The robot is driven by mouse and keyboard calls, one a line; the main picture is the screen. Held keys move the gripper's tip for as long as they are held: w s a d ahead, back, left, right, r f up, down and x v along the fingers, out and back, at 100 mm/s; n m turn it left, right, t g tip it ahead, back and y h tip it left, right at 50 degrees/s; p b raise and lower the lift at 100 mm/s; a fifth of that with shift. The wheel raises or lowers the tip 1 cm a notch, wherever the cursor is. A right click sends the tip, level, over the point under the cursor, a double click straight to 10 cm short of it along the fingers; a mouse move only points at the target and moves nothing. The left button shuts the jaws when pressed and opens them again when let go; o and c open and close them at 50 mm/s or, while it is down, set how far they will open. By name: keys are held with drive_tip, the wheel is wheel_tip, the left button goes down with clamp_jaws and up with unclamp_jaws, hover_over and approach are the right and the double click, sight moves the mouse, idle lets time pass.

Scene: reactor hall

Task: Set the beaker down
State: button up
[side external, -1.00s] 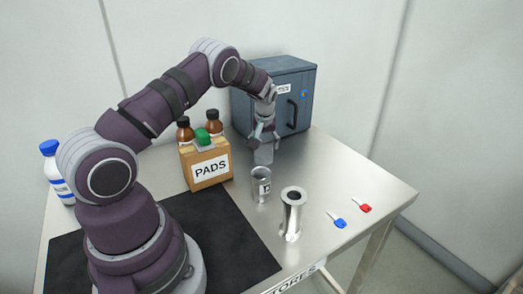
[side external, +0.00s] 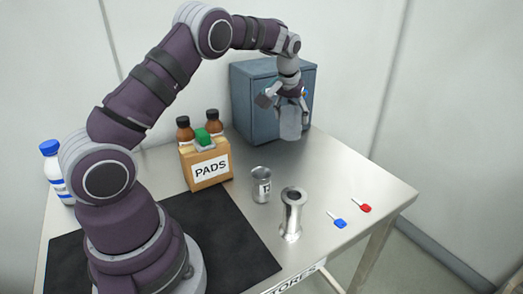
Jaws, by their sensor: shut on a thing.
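My gripper (side external: 290,103) is shut on the beaker (side external: 291,124), a plain grey cylinder. It holds the beaker roughly upright in the air, in front of the blue-grey cabinet (side external: 254,102). The fingers cover the upper part of the beaker. The beaker appears clear of the steel table (side external: 350,178), with bare tabletop below it in the picture.
Blue (side external: 338,221) and red (side external: 363,206) keys lie to the right. A PADS box (side external: 207,170) and brown bottles (side external: 185,130) stand left. The table's right side has free room.

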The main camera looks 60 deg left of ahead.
drive_tip(key=w+d+m+h, duration=0.2)
drive_tip(key=d+m, duration=0.3)
drive_tip(key=d, duration=0.2)
drive_tip(key=shift+t, duration=0.5)
drive_tip(key=f, duration=0.9)
drive_tip(key=shift+w+d+f, duration=0.25)
drive_tip(key=shift+d+f, duration=0.05)
drive_tip(key=shift+f, duration=0.1)
drive_tip(key=o, duration=1.1)
drive_tip(key=shift+f, duration=0.1)
drive_tip(key=shift+o, duration=0.2)
drive_tip(key=s+d+r, duration=0.3)
drive_tip(key=s+r, duration=0.4)
drive_tip(key=r, duration=0.2)
drive_tip(key=s+d+r, duration=0.2)
drive_tip(key=s+r, duration=0.5)
drive_tip(key=r, duration=0.2)
drive_tip(key=s+d+m+t, duration=0.1)
drive_tip(key=s+d, duration=0.1)
drive_tip(key=s, duration=0.7)
drive_tip(key=shift+s+d+m+h, duration=0.15)
drive_tip(key=shift+s+m+h, duration=0.15)
drive_tip(key=shift+s+m, duration=0.1)
